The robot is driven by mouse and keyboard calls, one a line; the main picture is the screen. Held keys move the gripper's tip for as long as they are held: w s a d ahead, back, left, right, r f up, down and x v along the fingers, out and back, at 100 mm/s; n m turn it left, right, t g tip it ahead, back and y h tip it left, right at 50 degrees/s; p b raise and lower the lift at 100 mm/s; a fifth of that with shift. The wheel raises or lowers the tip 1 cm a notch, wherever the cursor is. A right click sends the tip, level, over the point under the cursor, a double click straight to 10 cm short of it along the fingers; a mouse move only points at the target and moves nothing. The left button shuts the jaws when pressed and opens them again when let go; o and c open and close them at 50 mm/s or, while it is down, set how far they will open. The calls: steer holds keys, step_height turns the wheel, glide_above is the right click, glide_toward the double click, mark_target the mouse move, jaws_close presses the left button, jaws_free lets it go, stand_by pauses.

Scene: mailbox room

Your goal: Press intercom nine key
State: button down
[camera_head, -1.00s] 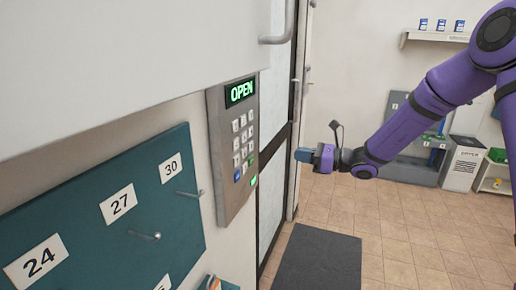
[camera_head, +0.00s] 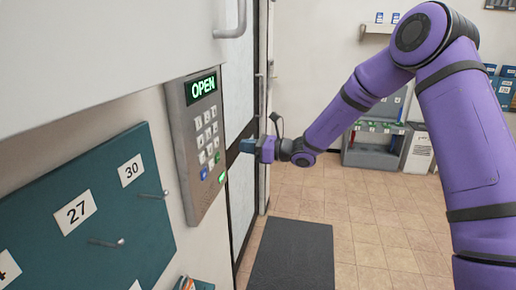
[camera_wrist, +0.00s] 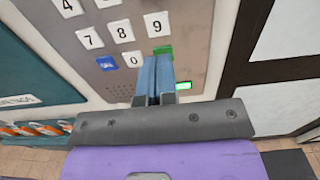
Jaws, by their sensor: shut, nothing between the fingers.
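The intercom panel (camera_head: 186,150) is a grey keypad on the wall, with a lit green display (camera_head: 203,87) reading OPEN. The white nine key (camera_wrist: 157,24) shows uncovered in the wrist view, right of the eight key (camera_wrist: 124,31) and above the green key (camera_wrist: 163,50). My gripper (camera_head: 246,146) is shut and empty, just right of the panel in the head view. In the wrist view its blue fingertips (camera_wrist: 154,62) appear over the green key's lower part, below the nine key. I cannot tell whether they touch the panel.
A teal board (camera_head: 97,215) with numbered hooks is left of the panel. A door with a handle (camera_head: 236,18) lies beyond it, and a dark mat (camera_head: 292,255) is on the tiled floor. A green light (camera_wrist: 190,87) glows low on the panel.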

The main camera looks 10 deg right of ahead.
mark_target(217, 143)
steer(key=x, duration=0.7)
steer(key=shift+a, duration=0.1)
